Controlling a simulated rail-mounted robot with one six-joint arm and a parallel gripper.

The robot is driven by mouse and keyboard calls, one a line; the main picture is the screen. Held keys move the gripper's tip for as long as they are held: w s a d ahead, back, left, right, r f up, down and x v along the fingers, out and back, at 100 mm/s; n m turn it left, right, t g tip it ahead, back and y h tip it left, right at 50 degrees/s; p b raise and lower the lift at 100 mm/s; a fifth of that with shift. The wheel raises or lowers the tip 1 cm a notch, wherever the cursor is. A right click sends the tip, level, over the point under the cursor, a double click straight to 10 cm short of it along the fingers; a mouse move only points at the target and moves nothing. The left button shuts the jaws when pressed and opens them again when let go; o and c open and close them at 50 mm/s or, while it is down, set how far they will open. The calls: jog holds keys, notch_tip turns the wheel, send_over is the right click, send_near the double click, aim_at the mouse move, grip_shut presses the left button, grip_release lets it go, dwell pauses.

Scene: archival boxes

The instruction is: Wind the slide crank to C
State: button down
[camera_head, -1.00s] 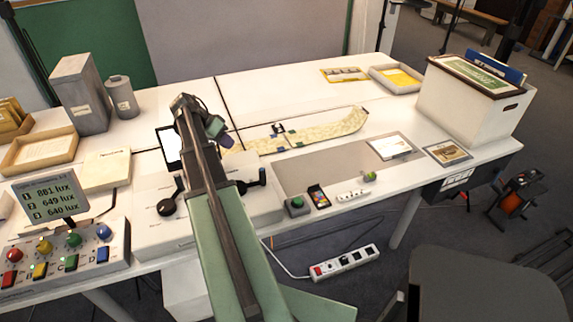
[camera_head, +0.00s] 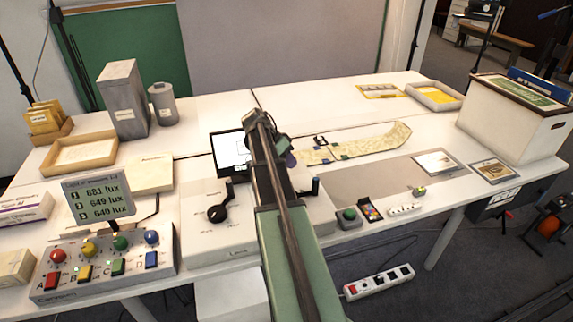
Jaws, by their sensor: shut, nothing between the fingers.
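A black crank (camera_head: 217,212) sits on the front left of a pale, low machine (camera_head: 200,240), its arm and knob pointing up and slightly right. A second black handle (camera_head: 315,187) stands on the machine's right side, partly hidden by my arm. I cannot tell which of the two is the slide crank, and the markings around the left one are too small to read. A lit screen (camera_head: 228,152) with a line drawing stands behind. My gripper (camera_head: 287,158) is beyond the arm, above the machine's back, shut and apart from both handles; its fingertips are mostly hidden.
A control box (camera_head: 110,270) with coloured knobs and a lux display (camera_head: 98,199) stands at left. A patterned strip (camera_head: 350,146) lies behind.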

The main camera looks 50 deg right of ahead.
jog(key=b+x, duration=0.2)
jog(key=x, duration=0.2)
jog(key=shift+f+b, duration=0.4)
jog(key=shift+f, duration=0.1)
jog(key=s, duration=0.4)
jog(key=shift+s+a+r+p, duration=0.1)
jog(key=shift+s+r+p, duration=0.1)
jog(key=shift+r+p, duration=0.1)
